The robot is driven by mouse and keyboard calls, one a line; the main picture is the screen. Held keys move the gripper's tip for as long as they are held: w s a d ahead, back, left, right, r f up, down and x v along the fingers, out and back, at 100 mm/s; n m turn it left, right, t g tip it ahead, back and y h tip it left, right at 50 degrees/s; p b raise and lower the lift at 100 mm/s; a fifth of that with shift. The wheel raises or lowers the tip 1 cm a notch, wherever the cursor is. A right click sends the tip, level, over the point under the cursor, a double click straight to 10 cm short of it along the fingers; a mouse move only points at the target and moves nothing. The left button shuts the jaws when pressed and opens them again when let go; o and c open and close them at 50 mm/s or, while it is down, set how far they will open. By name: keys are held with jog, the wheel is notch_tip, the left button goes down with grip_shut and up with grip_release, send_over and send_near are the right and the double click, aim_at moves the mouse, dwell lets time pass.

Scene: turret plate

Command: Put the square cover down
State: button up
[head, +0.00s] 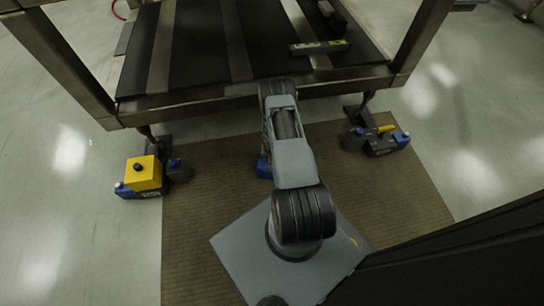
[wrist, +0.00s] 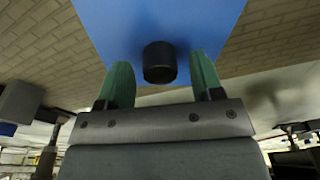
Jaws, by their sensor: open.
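A blue flat-faced piece (wrist: 160,22) with straight edges, which looks like the square cover, fills the upper middle of the wrist view. A round black knob (wrist: 159,63) stands out from its face. My gripper (wrist: 160,72) has two green fingers, one on each side of the knob, open with a gap on both sides. In the head view a bit of blue (head: 264,167) shows beside my arm, between the table's front legs. My gripper is hidden behind my arm there.
A steel table (head: 200,103) with a dark top stands ahead. A yellow block with a black knob (head: 145,173) sits on a blue and grey foot at left. A similar foot with a yellow bar (head: 377,140) is at right. Brown matting (head: 205,220) covers the floor between.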

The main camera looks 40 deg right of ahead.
jog(key=w+a+r+n+p, duration=0.1)
jog(key=a+r, duration=0.2)
jog(key=r, duration=0.9)
jog(key=w+a+r+n+p, duration=0.1)
jog(key=a+r+p, duration=0.1)
jog(key=r, duration=1)
jog(key=a+r+n+p, duration=0.1)
jog(key=a+r, duration=0.2)
jog(key=r, duration=1)
jog(key=s+a+r+n, duration=0.2)
jog(key=s+a+r, duration=0.4)
jog(key=s+r, duration=0.1)
jog(key=s+a+r+n+t, duration=0.1)
jog(key=s+a+r+n, duration=0.1)
jog(key=s+a+r, duration=0.4)
notch_tip(320, 180, up, 4)
jog(key=shift+s+a+r+t+y, duration=0.1)
jog(key=shift+s+a+t+y, duration=0.25)
jog(key=shift+s, duration=0.4)
